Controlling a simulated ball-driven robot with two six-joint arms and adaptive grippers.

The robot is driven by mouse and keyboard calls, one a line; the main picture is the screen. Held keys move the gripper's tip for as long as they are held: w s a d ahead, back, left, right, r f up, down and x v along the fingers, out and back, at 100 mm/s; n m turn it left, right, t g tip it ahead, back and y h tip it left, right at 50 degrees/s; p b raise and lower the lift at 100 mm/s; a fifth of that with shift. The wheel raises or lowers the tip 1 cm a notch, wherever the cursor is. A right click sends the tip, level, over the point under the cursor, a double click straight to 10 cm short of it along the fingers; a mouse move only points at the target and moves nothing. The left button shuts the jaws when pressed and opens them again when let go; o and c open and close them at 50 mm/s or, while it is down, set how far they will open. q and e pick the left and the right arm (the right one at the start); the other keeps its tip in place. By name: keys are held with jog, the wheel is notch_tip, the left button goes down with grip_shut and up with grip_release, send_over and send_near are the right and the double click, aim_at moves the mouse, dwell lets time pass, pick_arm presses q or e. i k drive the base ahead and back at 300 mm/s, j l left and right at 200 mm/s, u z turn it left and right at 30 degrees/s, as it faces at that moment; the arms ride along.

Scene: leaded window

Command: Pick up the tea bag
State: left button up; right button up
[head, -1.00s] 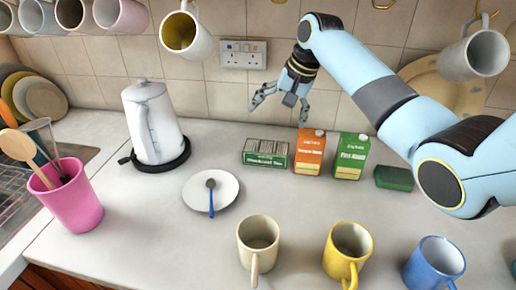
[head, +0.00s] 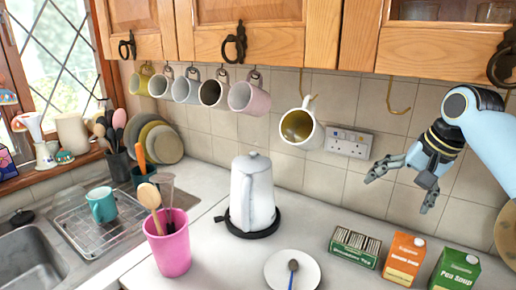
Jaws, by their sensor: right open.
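A green tea box (head: 354,247) stands on the counter near the wall. Its top is open and shows a row of pale tea bags (head: 357,239) packed upright; single bags are too small to tell apart. My right gripper (head: 400,194) hangs in the air, above and a little right of the tea box. Its fingers are spread, empty and apart from the box. My left gripper is not in view.
An orange soup carton (head: 403,259) and a green soup carton (head: 455,271) stand right of the tea box. A saucer (head: 274,270) with a spoon (head: 292,269) lies to its left. A white kettle (head: 252,195), pink pot (head: 168,251) and hanging mugs (head: 296,128) are farther left.

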aim_at(348, 236)
jog(key=k+j, duration=0.75)
jog(key=k, duration=0.1)
